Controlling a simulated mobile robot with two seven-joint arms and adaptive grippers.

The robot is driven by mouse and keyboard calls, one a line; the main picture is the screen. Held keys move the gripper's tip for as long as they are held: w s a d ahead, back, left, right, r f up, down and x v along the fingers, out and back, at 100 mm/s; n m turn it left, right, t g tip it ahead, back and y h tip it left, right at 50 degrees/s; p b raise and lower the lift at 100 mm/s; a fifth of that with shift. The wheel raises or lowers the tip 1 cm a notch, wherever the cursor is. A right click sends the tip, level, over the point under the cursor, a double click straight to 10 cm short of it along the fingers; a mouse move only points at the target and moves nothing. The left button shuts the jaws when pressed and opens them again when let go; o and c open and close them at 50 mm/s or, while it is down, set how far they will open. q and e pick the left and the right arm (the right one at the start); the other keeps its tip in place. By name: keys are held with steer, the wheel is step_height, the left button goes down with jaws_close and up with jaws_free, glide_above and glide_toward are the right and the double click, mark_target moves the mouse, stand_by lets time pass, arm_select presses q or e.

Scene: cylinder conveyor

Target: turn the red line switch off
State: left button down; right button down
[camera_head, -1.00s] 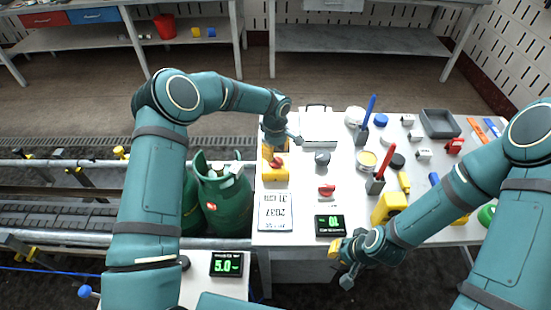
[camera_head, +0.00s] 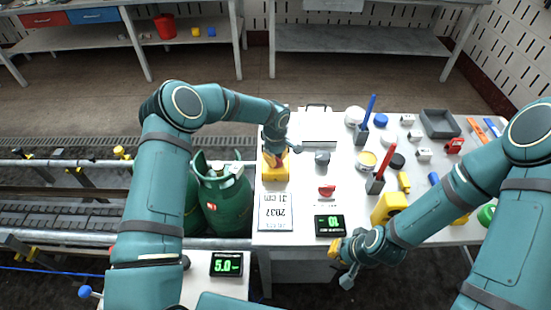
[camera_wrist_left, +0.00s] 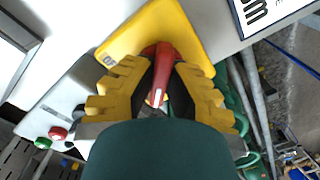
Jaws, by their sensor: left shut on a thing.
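The red line switch (camera_wrist_left: 160,68) is a red handle on a yellow box (camera_head: 275,174) at the left end of the white table. My left gripper (camera_wrist_left: 157,88) is over the box, with its yellow fingers on both sides of the red handle and shut on it. In the head view my left gripper (camera_head: 276,157) hides most of the handle. My right gripper (camera_head: 344,262) hangs in front of the table's front edge, away from the switch. Its fingers are too small to tell open from shut.
A second red knob (camera_head: 327,191) sits on the table to the right, above a black display (camera_head: 329,225). A white sign (camera_head: 275,212) lies in front of the yellow box. Green gas cylinders (camera_head: 226,201) stand left of the table by the conveyor. Blocks and tools crowd the table's right half.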

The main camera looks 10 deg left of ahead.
arm_select(q)
steer(key=shift+f+m+b, duration=0.2)
steer(key=shift+m+b, duration=0.75)
steer(key=shift+m, duration=0.25)
steer(key=shift+m+b, duration=0.6)
steer(key=shift+m, duration=0.2)
steer(key=m+b, duration=0.2)
steer(key=m, duration=0.2)
steer(key=shift+m, duration=0.3)
steer(key=m+b, duration=0.1)
steer(key=m, duration=0.3)
steer(key=shift+s, duration=0.1)
steer(key=m, duration=0.5)
steer(key=shift+r, duration=0.1)
steer(key=shift+m, duration=0.4)
